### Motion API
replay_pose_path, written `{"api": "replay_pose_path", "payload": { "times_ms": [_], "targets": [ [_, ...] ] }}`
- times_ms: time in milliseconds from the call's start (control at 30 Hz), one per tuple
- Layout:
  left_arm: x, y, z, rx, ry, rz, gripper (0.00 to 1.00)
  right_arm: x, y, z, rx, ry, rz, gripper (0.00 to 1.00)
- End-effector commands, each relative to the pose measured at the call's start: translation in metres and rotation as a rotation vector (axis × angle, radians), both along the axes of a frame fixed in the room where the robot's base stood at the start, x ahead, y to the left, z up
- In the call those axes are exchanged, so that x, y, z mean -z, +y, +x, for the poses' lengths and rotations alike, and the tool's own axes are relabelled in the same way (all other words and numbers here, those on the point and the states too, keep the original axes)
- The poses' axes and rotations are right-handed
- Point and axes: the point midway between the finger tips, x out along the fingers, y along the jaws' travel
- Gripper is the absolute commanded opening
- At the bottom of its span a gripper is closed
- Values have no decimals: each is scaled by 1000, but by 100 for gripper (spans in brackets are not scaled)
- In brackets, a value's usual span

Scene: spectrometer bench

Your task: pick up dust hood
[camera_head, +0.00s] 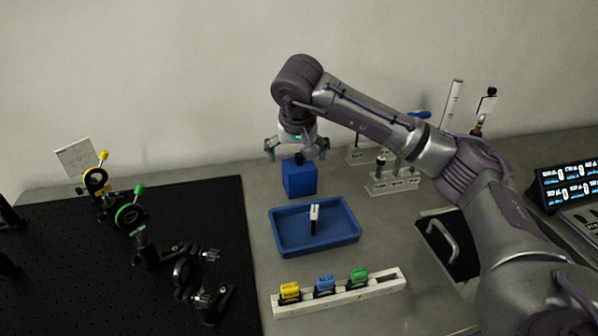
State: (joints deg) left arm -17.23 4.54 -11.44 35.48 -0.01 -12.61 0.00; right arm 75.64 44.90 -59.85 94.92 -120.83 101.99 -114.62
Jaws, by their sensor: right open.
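The dust hood looks to be the blue box (300,180) with a dark knob on top, standing upright on the grey bench behind the blue tray. My right gripper (297,154) points down right above it. Its fingers are open and spread to either side of the knob, with nothing seen held. I cannot tell whether a finger touches the knob. The right arm reaches in from the right side. My left gripper is not in view.
The blue tray (281,249) holds a small black-and-white item. A white rack (340,300) carries yellow, blue and green pieces. Optics mounts (131,216) stand on the black breadboard (60,290) at left. Clear holders (391,184) with tools stand right of the box, near my forearm.

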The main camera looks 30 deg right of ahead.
Motion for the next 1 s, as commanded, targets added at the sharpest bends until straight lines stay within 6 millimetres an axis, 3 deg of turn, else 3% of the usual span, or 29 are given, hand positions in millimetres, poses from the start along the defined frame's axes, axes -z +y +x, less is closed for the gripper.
{"api": "replay_pose_path", "payload": {
  "times_ms": [200,533,867,1000],
  "targets": [
    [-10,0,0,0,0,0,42,30,-7,9,1,4,0,100],
    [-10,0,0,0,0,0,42,37,-8,12,0,1,0,98],
    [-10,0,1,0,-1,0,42,37,-8,12,0,1,0,43],
    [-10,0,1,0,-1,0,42,37,-8,12,0,2,0,42]
  ]
}}
